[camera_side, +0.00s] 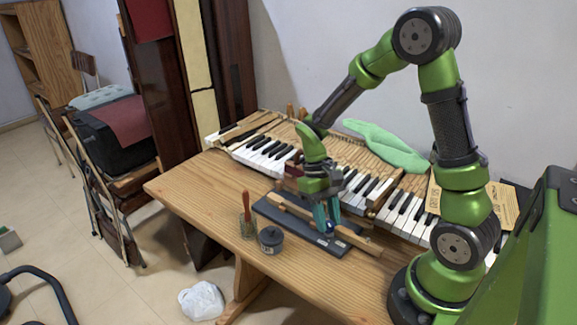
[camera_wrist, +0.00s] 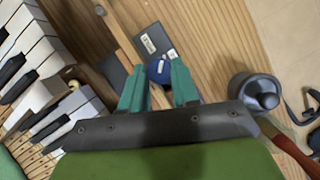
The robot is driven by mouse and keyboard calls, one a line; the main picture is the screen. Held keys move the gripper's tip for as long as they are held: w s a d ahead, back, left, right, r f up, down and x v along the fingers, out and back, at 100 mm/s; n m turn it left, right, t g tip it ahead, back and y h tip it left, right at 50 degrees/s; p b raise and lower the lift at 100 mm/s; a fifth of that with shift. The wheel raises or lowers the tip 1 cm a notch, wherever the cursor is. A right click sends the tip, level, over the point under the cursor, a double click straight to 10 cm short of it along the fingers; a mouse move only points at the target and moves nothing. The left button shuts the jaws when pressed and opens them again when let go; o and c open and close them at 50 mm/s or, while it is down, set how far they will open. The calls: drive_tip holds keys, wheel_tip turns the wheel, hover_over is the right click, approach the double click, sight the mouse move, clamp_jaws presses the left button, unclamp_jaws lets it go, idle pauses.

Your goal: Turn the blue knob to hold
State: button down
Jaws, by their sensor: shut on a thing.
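The blue knob (camera_wrist: 158,72) shows between the teal fingertips of my gripper (camera_wrist: 159,85) in the wrist view. It sits on a dark base plate with small white labels (camera_wrist: 149,43); the lettering is too small to read. In the side view my gripper (camera_side: 326,218) points down at the right part of the dark base plate (camera_side: 273,208), and its fingers are closed around the knob. The knob is mostly hidden there by the fingers. Which label the knob points to cannot be told.
A wooden bar (camera_side: 300,211) lies along the base plate. A dark lidded jar (camera_side: 271,240) and a glass with a red-handled tool (camera_side: 247,222) stand at the front left of the plate. Piano keys (camera_side: 262,150) and a green cloth (camera_side: 387,147) lie behind. The table's front right is clear.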

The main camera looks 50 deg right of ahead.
drive_tip(key=n+h, duration=0.1)
drive_tip(key=n, duration=0.3)
drive_tip(key=shift+w+a+n+h, duration=0.1)
drive_tip(key=shift+a+n+h, duration=0.1)
drive_tip(key=shift+n+h, duration=0.15)
drive_tip(key=shift+a+n+h, duration=0.15)
drive_tip(key=shift+n+h, duration=0.7)
drive_tip(key=shift+n, duration=1.1)
drive_tip(key=c, duration=0.8)
unclamp_jaws()
drive_tip(key=shift+c, duration=0.2)
drive_tip(key=v, duration=1.7)
drive_tip(key=shift+a, duration=0.1)
